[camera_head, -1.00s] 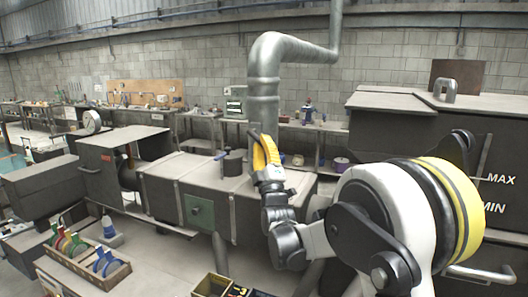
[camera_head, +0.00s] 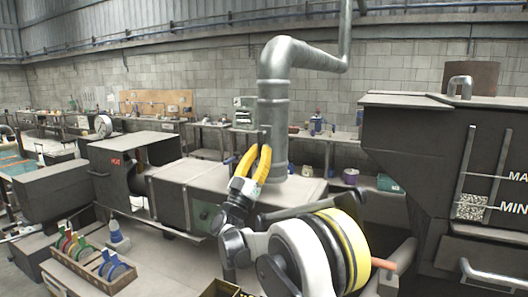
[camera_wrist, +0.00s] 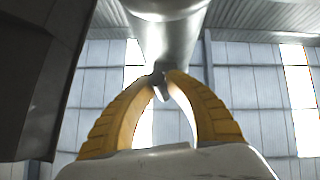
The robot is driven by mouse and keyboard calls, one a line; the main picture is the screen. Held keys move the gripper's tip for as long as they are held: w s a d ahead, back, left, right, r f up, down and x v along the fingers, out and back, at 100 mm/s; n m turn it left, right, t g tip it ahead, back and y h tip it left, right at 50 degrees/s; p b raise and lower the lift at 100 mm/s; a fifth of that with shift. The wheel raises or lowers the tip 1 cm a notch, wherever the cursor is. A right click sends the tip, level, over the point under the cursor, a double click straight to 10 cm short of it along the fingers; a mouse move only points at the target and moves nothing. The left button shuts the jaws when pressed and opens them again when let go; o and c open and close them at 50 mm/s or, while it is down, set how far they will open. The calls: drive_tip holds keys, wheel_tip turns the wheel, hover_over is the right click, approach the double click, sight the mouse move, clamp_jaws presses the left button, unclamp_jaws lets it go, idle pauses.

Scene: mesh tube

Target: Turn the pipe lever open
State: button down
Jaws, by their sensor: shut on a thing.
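The grey metal pipe (camera_head: 273,110) rises from the dark machine and bends right near its top. My gripper (camera_head: 259,149), with yellow ribbed fingers, reaches up to the lower left side of the pipe. In the wrist view the fingertips of my gripper (camera_wrist: 165,76) close on a small dark lever (camera_wrist: 159,82) just below the pipe (camera_wrist: 168,45). Most of the lever is hidden by the fingers, so its angle is hard to tell. In the head view the lever is too small to make out clearly.
The long grey machine (camera_head: 168,173) lies under and left of the pipe. A tall dark cabinet (camera_head: 428,150) with MAX and MIN marks stands close on the right. A wooden rack (camera_head: 92,276) with coloured rings is at the lower left.

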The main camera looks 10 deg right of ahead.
drive_tip(key=shift+w+a+m+g+h, duration=0.1)
drive_tip(key=shift+m+g+h, duration=0.3)
drive_tip(key=shift+m, duration=0.2)
drive_tip(key=shift+w+a+m+g+h, duration=0.1)
drive_tip(key=shift+m+g+h, duration=0.2)
drive_tip(key=shift+m+g, duration=0.25)
drive_tip(key=c, duration=1.4)
unclamp_jaws()
drive_tip(key=shift+s, duration=0.1)
drive_tip(key=v, duration=1.2)
drive_tip(key=shift+r, duration=0.1)
